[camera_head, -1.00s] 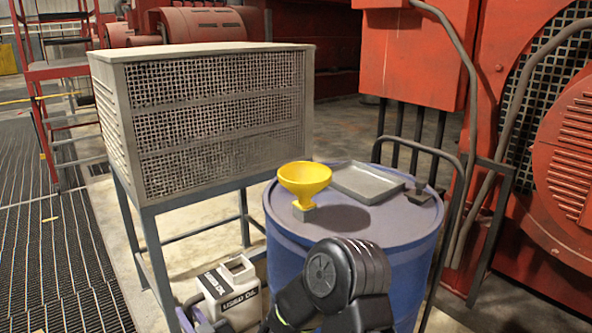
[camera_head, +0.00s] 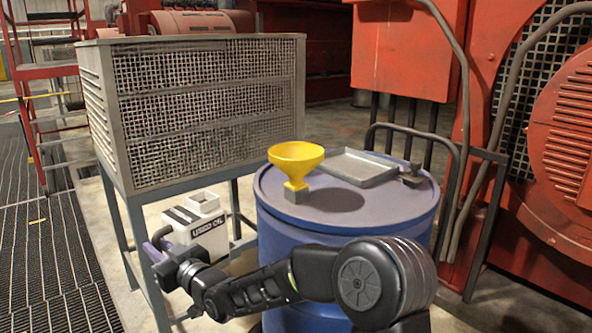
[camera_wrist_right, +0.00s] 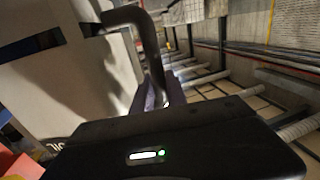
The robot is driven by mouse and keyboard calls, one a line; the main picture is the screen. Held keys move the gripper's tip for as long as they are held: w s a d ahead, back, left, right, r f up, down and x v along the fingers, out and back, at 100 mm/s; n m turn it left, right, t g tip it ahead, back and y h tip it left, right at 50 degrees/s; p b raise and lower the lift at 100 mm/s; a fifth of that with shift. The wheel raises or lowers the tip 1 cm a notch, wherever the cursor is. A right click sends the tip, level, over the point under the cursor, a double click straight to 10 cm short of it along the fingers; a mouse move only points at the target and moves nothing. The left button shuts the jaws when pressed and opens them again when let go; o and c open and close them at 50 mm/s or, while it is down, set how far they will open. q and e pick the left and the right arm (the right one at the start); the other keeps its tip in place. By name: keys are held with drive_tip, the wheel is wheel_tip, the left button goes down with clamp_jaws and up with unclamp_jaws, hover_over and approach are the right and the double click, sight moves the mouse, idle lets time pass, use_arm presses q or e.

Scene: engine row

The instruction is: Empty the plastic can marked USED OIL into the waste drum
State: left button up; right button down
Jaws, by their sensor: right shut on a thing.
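The white plastic can (camera_head: 207,228) marked USED OIL is upright, left of the waste drum (camera_head: 290,265). Its dark label band and square top show in the head view. A yellow funnel (camera_head: 296,158) with a grey block at its base stands on the drum lid. My right gripper (camera_head: 162,240) is at the can's left side, shut on the can. In the right wrist view the can's pale wall (camera_wrist_right: 75,75) and dark bent handle (camera_wrist_right: 151,45) show, with the handle running down to my purple fingers. The can's underside is hard to see behind my arm. My left gripper is out of view.
A shallow grey tray (camera_head: 359,169) lies on the drum lid. A dark rail (camera_head: 450,200) and red machinery (camera_head: 560,130) stand right of the drum.

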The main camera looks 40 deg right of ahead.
sight(173, 219)
drive_tip(key=shift+h, duration=0.3)
drive_tip(key=d+r+b, duration=0.1)
drive_tip(key=r+b, duration=0.1)
drive_tip(key=d+r+b, duration=0.1)
drive_tip(key=d+r, duration=0.1)
drive_tip(key=w+d+r+b, duration=0.1)
drive_tip(key=d+r+b, duration=0.1)
drive_tip(key=r, duration=0.1)
drive_tip(key=shift+b, duration=0.3)
drive_tip(key=s+d+r+h+b, duration=0.1)
drive_tip(key=d+r, duration=0.1)
drive_tip(key=s+d+r+m+h+b, duration=0.1)
drive_tip(key=d+r, duration=0.1)
drive_tip(key=r, duration=0.1)
drive_tip(key=s+d+r+m+b, duration=0.1)
drive_tip(key=d+r+b, duration=0.1)
drive_tip(key=shift+s+d+r+t+h, duration=0.15)
drive_tip(key=shift+d+r+t+h, duration=0.15)
drive_tip(key=shift+h, duration=0.1)
drive_tip(key=shift+s+d+r, duration=0.15)
drive_tip(key=shift+d+r, duration=0.05)
drive_tip(key=shift+r, duration=0.05)
